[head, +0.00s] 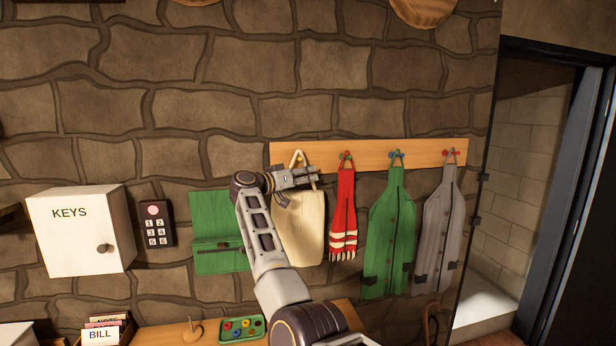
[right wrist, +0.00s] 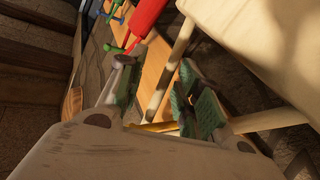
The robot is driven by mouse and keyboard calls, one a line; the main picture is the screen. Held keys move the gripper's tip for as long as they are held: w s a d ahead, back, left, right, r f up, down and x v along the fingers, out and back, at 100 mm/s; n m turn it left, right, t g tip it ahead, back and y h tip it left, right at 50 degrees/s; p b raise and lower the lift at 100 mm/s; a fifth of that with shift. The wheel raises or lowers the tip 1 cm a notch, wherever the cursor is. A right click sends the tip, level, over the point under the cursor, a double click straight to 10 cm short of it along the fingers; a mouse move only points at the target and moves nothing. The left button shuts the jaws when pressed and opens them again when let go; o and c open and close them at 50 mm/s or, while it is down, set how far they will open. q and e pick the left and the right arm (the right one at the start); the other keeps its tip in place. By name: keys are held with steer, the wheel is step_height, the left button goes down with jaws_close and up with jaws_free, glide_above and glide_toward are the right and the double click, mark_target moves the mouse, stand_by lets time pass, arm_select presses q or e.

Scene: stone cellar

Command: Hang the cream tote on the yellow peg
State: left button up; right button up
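The cream tote (head: 308,235) is against the wall below the left end of the wooden peg rail (head: 375,152). Its strap rises in a narrow loop to the yellow peg (head: 297,154) and appears to lie over it. The tote (right wrist: 255,40) and its strap also show in the right wrist view, with the yellow peg (right wrist: 153,127) low between the fingers. My right gripper (head: 312,176) is at the strap, just below the peg. Its fingers (right wrist: 158,95) stand apart, with the strap passing between them. The arm hides part of the tote. My left gripper is out of view.
A red scarf (head: 342,210), a green garment (head: 392,235) and a grey one (head: 437,235) hang to the right. A green pouch (head: 217,245), keypad (head: 157,224) and key box (head: 80,232) are on the left wall. A green tray (head: 240,329) sits on the shelf below.

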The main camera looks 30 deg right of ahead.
steer(key=v, duration=0.6)
steer(key=shift+a, duration=0.25)
steer(key=shift+s+a, duration=0.1)
stand_by(0.6)
